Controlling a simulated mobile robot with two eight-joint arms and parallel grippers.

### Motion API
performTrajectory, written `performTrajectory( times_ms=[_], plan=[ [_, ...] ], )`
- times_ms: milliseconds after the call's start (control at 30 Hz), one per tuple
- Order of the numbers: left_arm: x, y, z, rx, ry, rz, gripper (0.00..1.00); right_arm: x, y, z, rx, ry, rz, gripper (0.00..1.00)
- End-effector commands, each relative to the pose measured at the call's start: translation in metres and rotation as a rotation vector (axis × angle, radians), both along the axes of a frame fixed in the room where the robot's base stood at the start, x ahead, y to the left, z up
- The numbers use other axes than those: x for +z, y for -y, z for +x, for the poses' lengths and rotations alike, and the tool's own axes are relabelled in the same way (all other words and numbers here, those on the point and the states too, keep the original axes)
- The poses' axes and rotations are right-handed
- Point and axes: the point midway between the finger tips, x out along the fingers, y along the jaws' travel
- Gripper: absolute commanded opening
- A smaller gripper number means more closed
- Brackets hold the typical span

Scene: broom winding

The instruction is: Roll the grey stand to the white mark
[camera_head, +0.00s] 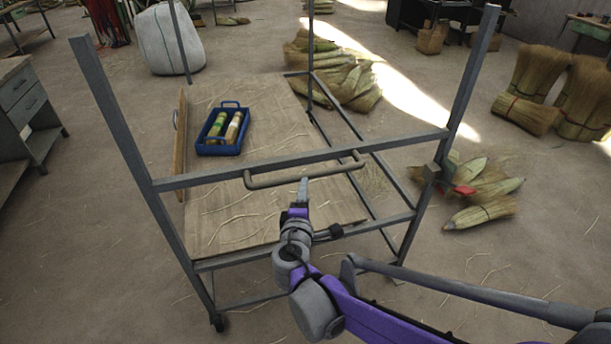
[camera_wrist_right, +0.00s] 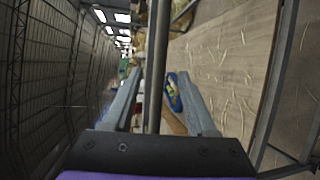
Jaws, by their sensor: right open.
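The grey stand (camera_head: 300,165) is a metal-framed cart with tall posts, a wooden shelf (camera_head: 230,215) and a caster (camera_head: 219,323). A grey handle (camera_head: 270,182) is fixed on its near crossbar. My right gripper (camera_head: 304,182) reaches the handle near its middle. In the right wrist view the open fingers (camera_wrist_right: 160,100) lie either side of a grey bar (camera_wrist_right: 157,60), which looks like the handle; contact cannot be told. No white mark can be made out; the bright floor patches look like sunlight. My left gripper is not in view.
A blue tray (camera_head: 220,148) with bottles sits on the shelf. Corn husk bundles (camera_head: 335,75) lie behind the stand, and more husks (camera_head: 480,190) lie close to its right. A white sack (camera_head: 168,40) stands back left, a grey cabinet (camera_head: 25,110) at left. Floor at left is mostly clear.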

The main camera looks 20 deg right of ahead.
Motion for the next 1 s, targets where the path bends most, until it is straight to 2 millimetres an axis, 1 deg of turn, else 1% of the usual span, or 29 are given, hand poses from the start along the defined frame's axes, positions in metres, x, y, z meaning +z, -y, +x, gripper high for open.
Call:
performTrajectory(
  times_ms=[33,200,300,433,600,867,900,967,1000],
  plan=[
    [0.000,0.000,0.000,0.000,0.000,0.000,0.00,-0.002,0.005,0.009,-0.005,-0.001,-0.001,0.57],
    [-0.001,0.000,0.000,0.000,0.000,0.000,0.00,-0.008,0.017,0.040,-0.005,-0.001,0.000,0.57],
    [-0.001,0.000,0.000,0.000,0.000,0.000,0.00,-0.011,0.023,0.056,-0.005,-0.001,0.000,0.57],
    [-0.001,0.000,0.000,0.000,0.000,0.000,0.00,-0.014,0.030,0.072,-0.005,0.000,0.001,0.57],
    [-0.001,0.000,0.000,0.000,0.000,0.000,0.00,-0.016,0.033,0.083,-0.002,-0.001,0.002,0.57],
    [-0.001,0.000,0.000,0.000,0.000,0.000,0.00,-0.016,0.034,0.084,-0.002,-0.001,0.002,0.57],
    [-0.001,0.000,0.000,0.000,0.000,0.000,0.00,-0.016,0.034,0.084,-0.002,-0.001,0.002,0.55],
    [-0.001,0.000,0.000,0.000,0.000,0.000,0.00,-0.016,0.033,0.084,-0.002,-0.001,0.002,0.44],
    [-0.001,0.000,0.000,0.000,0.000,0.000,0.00,-0.016,0.033,0.084,-0.002,-0.001,0.002,0.37]
  ],
)
